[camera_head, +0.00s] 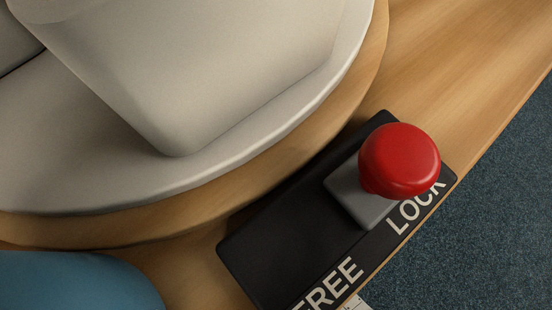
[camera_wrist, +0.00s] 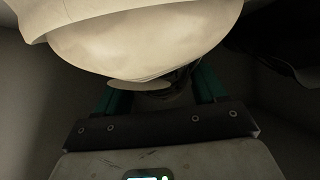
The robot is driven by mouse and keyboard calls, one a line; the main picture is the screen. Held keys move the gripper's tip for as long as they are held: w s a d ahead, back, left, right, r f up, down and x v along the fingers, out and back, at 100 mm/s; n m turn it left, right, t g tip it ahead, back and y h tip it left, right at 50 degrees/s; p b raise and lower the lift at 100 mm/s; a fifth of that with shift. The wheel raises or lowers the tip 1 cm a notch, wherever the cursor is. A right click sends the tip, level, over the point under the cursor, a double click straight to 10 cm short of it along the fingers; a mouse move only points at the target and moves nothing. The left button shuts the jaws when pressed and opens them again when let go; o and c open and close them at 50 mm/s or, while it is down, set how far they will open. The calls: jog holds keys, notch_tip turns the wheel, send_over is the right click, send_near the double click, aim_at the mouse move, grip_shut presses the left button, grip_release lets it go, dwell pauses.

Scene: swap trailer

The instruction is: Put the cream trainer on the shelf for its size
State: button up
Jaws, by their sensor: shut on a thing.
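In the wrist view a large smooth cream thing, apparently the cream trainer (camera_wrist: 140,40), fills the top middle. Its paler edge shows at the upper left, and most of it is cut off by the frame. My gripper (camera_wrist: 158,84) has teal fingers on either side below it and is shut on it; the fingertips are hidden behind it. The size mark on the trainer cannot be seen. In the head view I see neither the trainer, my gripper nor any shelf.
In the head view a black plate (camera_head: 275,230) marked FREE and LOCK lies on a wooden top (camera_head: 450,50). Its red knob (camera_head: 400,158) stands at the LOCK end. A blue rounded thing (camera_head: 75,283) is lower left. Blue speckled floor (camera_head: 480,240) lies beyond the wooden edge.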

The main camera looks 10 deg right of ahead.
jog(key=o, duration=1.3)
jog(key=shift+f, duration=0.1)
jog(key=shift+s+r, duration=0.15)
jog(key=shift+r, duration=0.1)
jog(key=p+v, duration=0.4)
jog(key=v, duration=0.7)
jog(key=shift+s+d+r+p, duration=0.1)
jog(key=shift+s+d+p, duration=0.1)
jog(key=shift+p, duration=0.2)
